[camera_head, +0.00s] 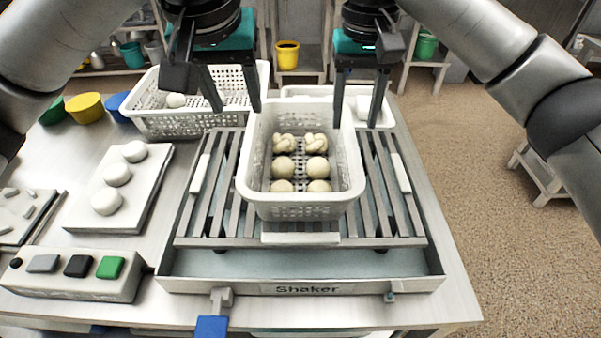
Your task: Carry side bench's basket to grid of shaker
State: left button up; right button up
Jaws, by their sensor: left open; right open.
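A white perforated basket (303,210) sits on the slatted metal grid (215,215) of the shaker (330,288), near its middle. It looks level and holds several pale, dough-like pieces, two of them knotted. My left gripper (234,103) is open and empty at the basket's far left corner. My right gripper (358,121) is open and empty at its far right corner. I cannot tell whether any finger touches the rim.
A second white basket (190,123) with a round piece stands behind the grid at left, and a white tray (300,91) behind it. At left are a board (90,205) with white rounds and a button box (75,285). Open floor lies at right.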

notch_tip(320, 180, up, 6)
jog(key=shift+f, duration=0.25)
dwell(0.5)
